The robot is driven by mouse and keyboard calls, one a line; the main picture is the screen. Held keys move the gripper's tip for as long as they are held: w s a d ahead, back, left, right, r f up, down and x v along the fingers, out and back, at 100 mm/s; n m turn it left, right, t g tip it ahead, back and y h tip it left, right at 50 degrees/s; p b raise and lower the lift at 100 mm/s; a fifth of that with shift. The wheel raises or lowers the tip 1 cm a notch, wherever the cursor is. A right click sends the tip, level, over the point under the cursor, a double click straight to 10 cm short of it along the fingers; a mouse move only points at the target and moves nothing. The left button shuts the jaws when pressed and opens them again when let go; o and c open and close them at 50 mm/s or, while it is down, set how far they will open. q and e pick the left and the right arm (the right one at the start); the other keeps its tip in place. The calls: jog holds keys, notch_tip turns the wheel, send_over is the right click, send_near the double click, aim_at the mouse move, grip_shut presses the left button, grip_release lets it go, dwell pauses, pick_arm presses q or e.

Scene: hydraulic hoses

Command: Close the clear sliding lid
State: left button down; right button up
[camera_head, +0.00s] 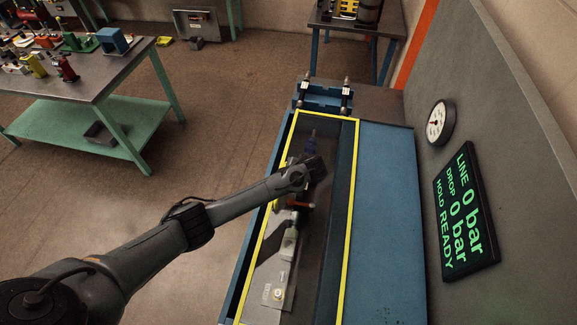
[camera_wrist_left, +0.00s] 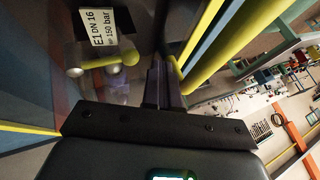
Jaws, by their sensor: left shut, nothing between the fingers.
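A yellow-edged frame (camera_head: 351,190), apparently the clear lid's, lies over the long compartment of the blue bench. The pane itself is hard to make out, so I cannot tell how far it covers the compartment. My left arm reaches in from the left across the near yellow edge. My left gripper (camera_head: 316,168) is over the compartment, shut and empty. In the left wrist view its closed fingers (camera_wrist_left: 165,82) are close beside a yellow bar (camera_wrist_left: 203,38); whether they touch it is unclear. My right gripper is not in view.
Fittings with a pale block (camera_head: 290,240) lie in the compartment. A label reading E1 DN 16 (camera_wrist_left: 105,27) shows in the left wrist view. A blue panel (camera_head: 385,220) lies to the right. A display (camera_head: 466,207) and gauge (camera_head: 440,122) are on the wall. Blue clamps (camera_head: 324,96) stand behind.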

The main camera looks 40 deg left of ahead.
pick_arm(q)
jog(key=a, duration=0.1)
jog(key=s+a+p, duration=0.1)
jog(key=s+a, duration=0.1)
jog(key=a, duration=0.1)
jog(key=shift+r+p, duration=0.1)
jog(key=shift+p, duration=0.25)
jog(key=shift+a, duration=0.2)
jog(key=shift+s+a, duration=0.1)
jog(key=shift+a, duration=0.05)
